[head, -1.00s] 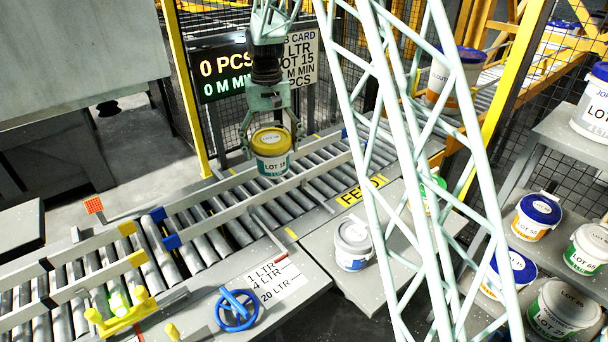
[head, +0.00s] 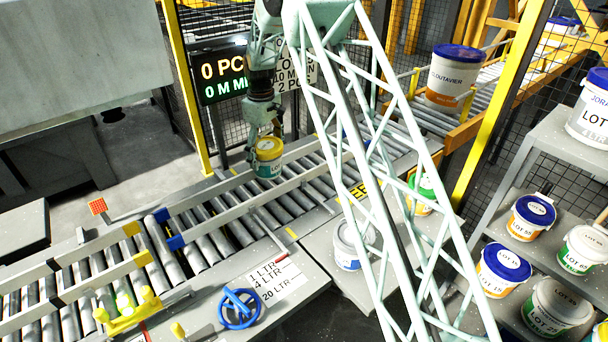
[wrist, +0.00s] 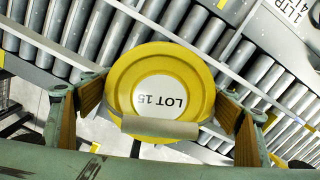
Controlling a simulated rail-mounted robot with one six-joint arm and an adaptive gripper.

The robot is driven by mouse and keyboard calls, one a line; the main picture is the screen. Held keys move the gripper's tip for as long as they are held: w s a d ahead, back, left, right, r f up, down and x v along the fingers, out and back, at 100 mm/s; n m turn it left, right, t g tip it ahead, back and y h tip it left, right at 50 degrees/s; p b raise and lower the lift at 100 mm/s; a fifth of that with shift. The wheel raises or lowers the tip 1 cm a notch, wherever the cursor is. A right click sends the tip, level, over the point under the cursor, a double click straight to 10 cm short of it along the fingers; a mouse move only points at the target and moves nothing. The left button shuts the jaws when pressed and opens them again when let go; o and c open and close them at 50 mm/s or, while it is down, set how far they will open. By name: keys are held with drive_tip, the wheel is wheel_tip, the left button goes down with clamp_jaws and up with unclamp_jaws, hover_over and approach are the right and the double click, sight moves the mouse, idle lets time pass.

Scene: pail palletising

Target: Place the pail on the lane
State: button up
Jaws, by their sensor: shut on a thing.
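The pail (head: 268,158) has a yellow lid and a teal and white body. It hangs upright in my gripper (head: 266,140), at the far guide rail of the roller lane (head: 240,232). In the wrist view its yellow lid (wrist: 150,62) reads LOT 15, and the gripper's two fingers (wrist: 160,118) stand on either side of it. Rollers (wrist: 95,30) show beyond the lid. I cannot tell whether the pail's base touches the rollers.
Two guide rails (head: 225,217) run along the lane. A grey-lidded pail (head: 347,250) stands on the side table, partly behind my lattice. A blue handwheel (head: 238,308) and yellow stop (head: 125,315) are at the front. Several pails stand on the right shelves (head: 553,250).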

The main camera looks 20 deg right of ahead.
sight(268, 175)
drive_tip(key=shift+w+f, duration=0.1)
idle(0.4)
drive_tip(key=shift+f, duration=3.1)
drive_tip(key=shift+f, duration=0.1)
drive_tip(key=shift+f, duration=1.8)
drive_tip(key=shift+f+b, duration=0.15)
drive_tip(key=shift+b, duration=0.15)
drive_tip(key=o, duration=1.6)
